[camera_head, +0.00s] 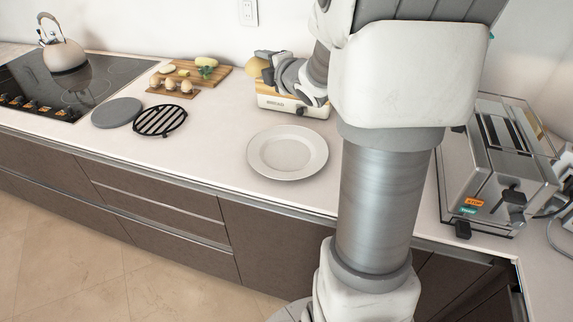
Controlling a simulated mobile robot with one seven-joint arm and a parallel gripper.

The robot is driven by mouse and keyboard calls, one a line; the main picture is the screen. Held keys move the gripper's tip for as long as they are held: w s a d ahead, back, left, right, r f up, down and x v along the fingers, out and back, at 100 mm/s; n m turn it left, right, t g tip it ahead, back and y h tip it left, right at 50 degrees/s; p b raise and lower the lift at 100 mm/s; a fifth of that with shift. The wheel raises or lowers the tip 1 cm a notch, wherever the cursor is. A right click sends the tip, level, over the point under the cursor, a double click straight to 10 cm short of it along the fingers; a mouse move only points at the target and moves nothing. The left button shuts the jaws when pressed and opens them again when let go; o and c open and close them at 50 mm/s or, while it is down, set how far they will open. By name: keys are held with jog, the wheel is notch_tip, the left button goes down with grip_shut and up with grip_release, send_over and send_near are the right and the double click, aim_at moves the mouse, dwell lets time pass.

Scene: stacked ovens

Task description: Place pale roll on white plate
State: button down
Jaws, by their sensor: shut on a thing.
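The white plate (288,152) lies empty on the counter, in front of the bread bin. My gripper (268,66) is above the left end of the bread bin, behind the plate. It is shut on a pale tan roll (256,69), which shows at the left of the fingers. The fingertips are small and partly hidden, so the exact grip is hard to see. I cannot tell whether the roll touches the bin.
The bread bin (290,105) stands behind the plate. A cutting board (213,79) with food, a black grate (160,120), a grey disc (117,113) and a hob with a kettle (63,56) are left. A toaster (503,165) stands right. Counter around the plate is clear.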

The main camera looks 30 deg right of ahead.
jog(key=s+d+f+t+b, duration=0.1)
jog(key=s+d+f+b, duration=0.9)
jog(key=s+d+b, duration=0.3)
jog(key=b, duration=0.2)
send_over(298, 146)
jog(key=shift+y, duration=0.4)
notch_tip(298, 146, down, 6)
jog(key=shift+w+d+f, duration=0.1)
jog(key=shift+w, duration=0.05)
notch_tip(298, 146, down, 4)
jog(key=shift+b, duration=0.55)
jog(key=shift+f+b, duration=0.6)
jog(key=shift+b, duration=0.2)
